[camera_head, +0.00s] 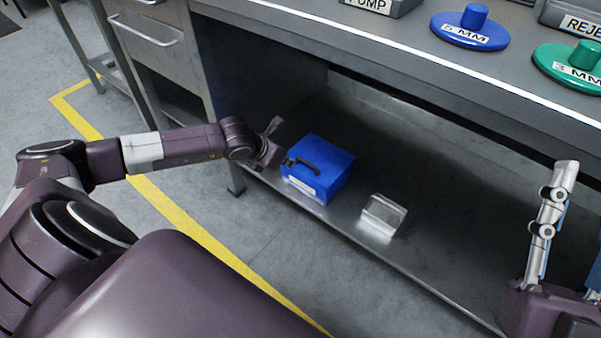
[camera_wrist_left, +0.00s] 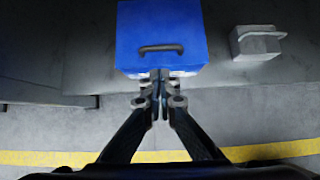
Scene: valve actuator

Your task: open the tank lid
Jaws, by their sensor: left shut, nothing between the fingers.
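A blue box (camera_head: 322,170) with a dark handle (camera_head: 303,162) and a white label stands on the low metal shelf; I take it to be the tank. Its top looks shut. In the left wrist view the blue box (camera_wrist_left: 161,22) is at the top, with its handle (camera_wrist_left: 161,49) facing me. My left gripper (camera_head: 272,140) is just left of the box, near the handle. In the left wrist view its shut, empty fingertips (camera_wrist_left: 160,76) lie just below the handle, apart from it. My right gripper (camera_head: 560,180) is at the right, away from the box; its jaw state is unclear.
A small silver box (camera_head: 382,216) stands right of the blue box and shows in the left wrist view (camera_wrist_left: 257,44). The bench top overhead carries blue (camera_head: 468,28) and green (camera_head: 573,66) discs. The shelf's front edge faces open floor with a yellow line (camera_head: 190,230).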

